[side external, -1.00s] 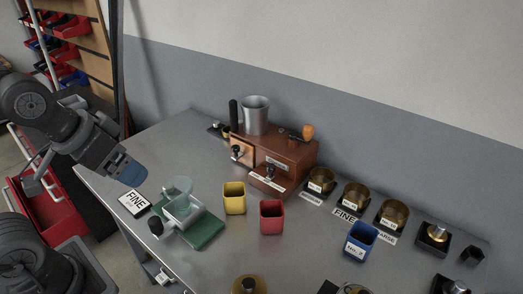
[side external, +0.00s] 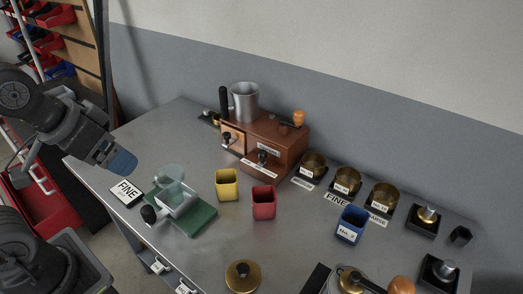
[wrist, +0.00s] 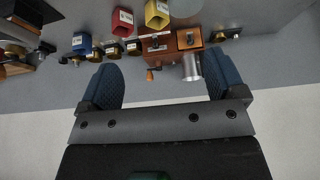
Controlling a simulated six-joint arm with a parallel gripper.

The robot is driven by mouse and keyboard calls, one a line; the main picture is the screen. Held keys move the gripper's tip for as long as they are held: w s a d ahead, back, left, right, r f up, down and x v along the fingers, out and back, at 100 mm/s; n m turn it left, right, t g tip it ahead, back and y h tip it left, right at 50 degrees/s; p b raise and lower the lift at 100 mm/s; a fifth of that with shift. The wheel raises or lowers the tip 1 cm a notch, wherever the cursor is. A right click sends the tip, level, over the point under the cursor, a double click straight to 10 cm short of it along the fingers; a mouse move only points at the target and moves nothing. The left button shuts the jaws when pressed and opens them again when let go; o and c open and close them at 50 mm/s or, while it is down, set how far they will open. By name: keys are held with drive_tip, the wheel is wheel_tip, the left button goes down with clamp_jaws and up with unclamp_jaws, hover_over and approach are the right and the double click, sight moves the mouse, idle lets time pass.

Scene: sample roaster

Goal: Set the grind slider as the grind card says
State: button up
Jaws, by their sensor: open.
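The wooden grinder (side external: 285,143) stands at the back of the table. A dark knob (side external: 262,157) sits on its front above a white strip; this looks like the grind slider, but its setting is too small to read. The grinder also shows in the wrist view (wrist: 172,44), upside down. My gripper (side external: 124,163) is in the air near the card, well left of the grinder. The wrist view shows its blue fingers spread apart with nothing between them (wrist: 161,68).
A yellow bin (side external: 227,185), red bin (side external: 264,203) and blue bin (side external: 351,225) stand in front. A green-based scale (side external: 190,216) is near the card. Brass cups (side external: 347,182) with labels stand right of the grinder.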

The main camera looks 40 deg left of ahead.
drive_tip(key=shift+c, duration=0.3)
drive_tip(key=shift+w+r, duration=0.15)
drive_tip(key=shift+c, duration=0.8)
drive_tip(key=shift+g, duration=0.7)
drive_tip(key=w+r, duration=0.1)
drive_tip(key=w, duration=0.2)
drive_tip(key=w+r, duration=0.1)
drive_tip(key=w, duration=0.2)
drive_tip(key=w+r, duration=0.2)
drive_tip(key=w, duration=0.1)
drive_tip(key=shift+d+r, duration=0.1)
drive_tip(key=shift+d, duration=0.25)
drive_tip(key=c, duration=0.4)
drive_tip(key=n+g, duration=0.2)
drive_tip(key=g, duration=0.2)
hover_over(262, 152)
wheel_tip(262, 152, down, 12)
drive_tip(key=shift+h, duration=0.3)
wheel_tip(262, 152, down, 14)
drive_tip(key=shift+r, duration=0.2)
drive_tip(key=shift+c, duration=0.6)
clamp_jaws()
